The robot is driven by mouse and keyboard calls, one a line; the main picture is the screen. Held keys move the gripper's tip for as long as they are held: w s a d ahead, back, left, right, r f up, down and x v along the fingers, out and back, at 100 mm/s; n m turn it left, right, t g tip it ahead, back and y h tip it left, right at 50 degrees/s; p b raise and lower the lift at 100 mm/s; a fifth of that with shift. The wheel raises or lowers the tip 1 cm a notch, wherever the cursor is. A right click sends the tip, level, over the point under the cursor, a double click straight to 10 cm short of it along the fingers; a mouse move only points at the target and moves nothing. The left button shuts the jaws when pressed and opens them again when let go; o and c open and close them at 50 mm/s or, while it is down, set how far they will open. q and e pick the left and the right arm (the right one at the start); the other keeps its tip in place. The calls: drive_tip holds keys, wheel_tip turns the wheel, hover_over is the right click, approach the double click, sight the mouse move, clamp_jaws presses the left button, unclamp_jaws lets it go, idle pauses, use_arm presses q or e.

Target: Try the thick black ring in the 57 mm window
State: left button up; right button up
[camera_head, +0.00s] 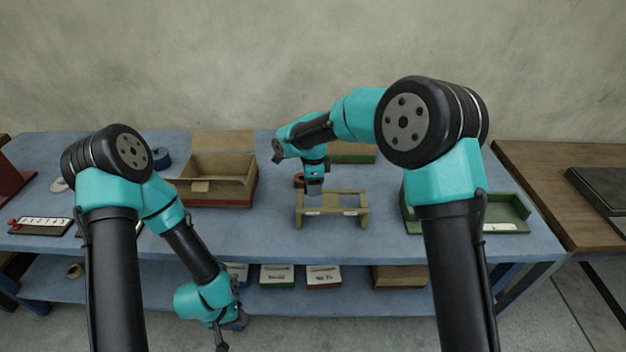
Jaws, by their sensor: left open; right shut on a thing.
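A khaki stand with window openings (330,212) is on the blue table, right of the cardboard box. My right gripper (315,192) points down over the left part of this stand. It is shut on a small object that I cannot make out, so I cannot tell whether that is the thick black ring. A small brown round thing (298,180) shows just left of the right gripper. My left gripper (232,326) is open, low in front of the table edge. Window sizes on the stand are too small to read.
An open cardboard box (218,199) stands left of the stand. Green trays stand right (510,212) and behind (350,157). A blue ring (162,159) and labelled board (42,226) are at left. Small labelled boxes (277,276) sit on the lower shelf.

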drive_tip(key=shift+f, duration=1.7)
drive_tip(key=shift+f, duration=0.45)
idle(0.9)
drive_tip(key=o, duration=1)
drive_tip(key=shift+o, duration=0.5)
drive_tip(key=shift+o, duration=0.9)
drive_tip(key=shift+r, duration=0.1)
drive_tip(key=shift+r, duration=3.4)
